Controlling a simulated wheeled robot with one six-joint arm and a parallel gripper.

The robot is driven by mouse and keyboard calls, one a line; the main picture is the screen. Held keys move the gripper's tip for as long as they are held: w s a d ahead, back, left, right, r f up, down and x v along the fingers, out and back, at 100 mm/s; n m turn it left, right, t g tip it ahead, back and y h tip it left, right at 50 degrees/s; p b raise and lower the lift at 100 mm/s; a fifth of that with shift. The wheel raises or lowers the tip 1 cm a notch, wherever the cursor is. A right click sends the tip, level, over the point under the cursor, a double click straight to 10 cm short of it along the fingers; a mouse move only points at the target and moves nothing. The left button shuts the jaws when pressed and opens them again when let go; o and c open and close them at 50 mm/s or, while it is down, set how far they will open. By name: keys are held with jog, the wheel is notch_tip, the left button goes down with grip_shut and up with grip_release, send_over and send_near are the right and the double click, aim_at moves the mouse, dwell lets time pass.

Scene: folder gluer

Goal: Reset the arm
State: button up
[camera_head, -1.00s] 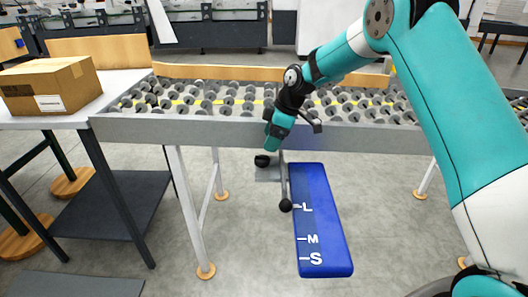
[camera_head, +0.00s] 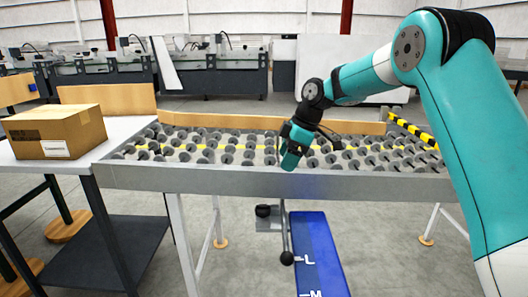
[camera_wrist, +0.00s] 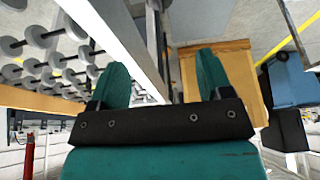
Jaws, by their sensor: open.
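My gripper (camera_head: 292,158) is teal and dark, at the end of my teal and white arm. In the head view it points down, in front of the roller table (camera_head: 380,184) near the top of its grey front rail. In the wrist view my gripper (camera_wrist: 166,82) shows two teal fingers spread apart. I see nothing held between them. A brown surface lies beyond the right finger.
A cardboard box (camera_head: 54,134) stands on a white table at the left. A blue board (camera_head: 315,252) marked L and M hangs below the roller table, beside a lever with a black knob (camera_head: 287,258). Open floor lies in front.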

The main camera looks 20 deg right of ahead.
jog(key=s+a+r+m+p, duration=0.25)
jog(key=s+a+r, duration=0.3)
jog(key=s, duration=0.35)
jog(key=s+a+r+m+p, duration=0.1)
jog(key=s+a+r+p, duration=0.25)
jog(key=s+r, duration=0.45)
jog(key=s+a+f+m+g+p, duration=0.1)
jog(key=s+a+f+m+p, duration=0.1)
jog(key=s, duration=1.8)
jog(key=shift+m, duration=0.85)
